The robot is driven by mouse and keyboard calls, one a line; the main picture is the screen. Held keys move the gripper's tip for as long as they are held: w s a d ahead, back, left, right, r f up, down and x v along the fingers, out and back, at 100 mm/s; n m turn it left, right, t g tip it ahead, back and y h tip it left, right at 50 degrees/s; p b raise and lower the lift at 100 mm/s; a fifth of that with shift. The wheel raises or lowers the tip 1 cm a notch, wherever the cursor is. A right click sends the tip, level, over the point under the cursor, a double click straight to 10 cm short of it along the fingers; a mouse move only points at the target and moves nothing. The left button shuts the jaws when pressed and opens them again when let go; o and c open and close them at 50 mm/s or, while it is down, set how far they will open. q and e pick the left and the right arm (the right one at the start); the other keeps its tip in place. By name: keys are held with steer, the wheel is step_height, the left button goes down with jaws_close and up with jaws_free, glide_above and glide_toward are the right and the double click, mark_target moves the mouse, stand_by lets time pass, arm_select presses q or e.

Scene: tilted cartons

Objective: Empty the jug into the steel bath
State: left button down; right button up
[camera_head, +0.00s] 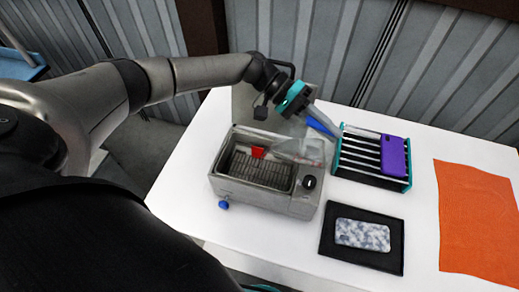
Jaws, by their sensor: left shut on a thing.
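The steel bath (262,196) is a grey box, open at the top, with a raised lid behind it and a slatted rack inside. A small red thing (258,152) shows inside it. The clear jug (308,149) is tilted over the right part of the bath, and its outline is faint. My left gripper (322,121) comes in from the upper left and is shut on the jug, by a blue part that looks like its handle. I cannot tell whether liquid is in the jug or flowing from it. My right gripper is not in view.
A slotted rack (372,180) with teal ends stands right of the bath, close to the jug, with a purple phone (395,156) on it. A marbled phone (362,235) lies on a black tray (332,248). An orange cloth (478,222) lies at the right. A corrugated wall is behind.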

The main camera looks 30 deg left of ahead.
mark_target(303, 130)
arm_select(q)
steer(key=shift+s+a+r+m+h+b, duration=0.15)
steer(key=shift+s+a+h+b, duration=0.1)
steer(key=shift+a+h+b, duration=0.4)
steer(key=shift+s+a+f+m+h+b, duration=0.15)
steer(key=shift+s+a+h+b, duration=0.15)
steer(key=shift+a+b, duration=0.5)
stand_by(0.9)
steer(key=shift+d+r, duration=0.1)
steer(key=shift+h+b, duration=0.25)
steer(key=shift+b, duration=0.55)
steer(key=shift+s+a+m+t+h+b, duration=0.25)
steer(key=shift+a+h+b, duration=0.4)
steer(key=shift+b, duration=0.9)
steer(key=shift+a, duration=0.15)
steer(key=shift+s+a+r+m+h+b, duration=0.15)
steer(key=shift+a+r+m+h+b, duration=0.15)
steer(key=shift+b, duration=0.45)
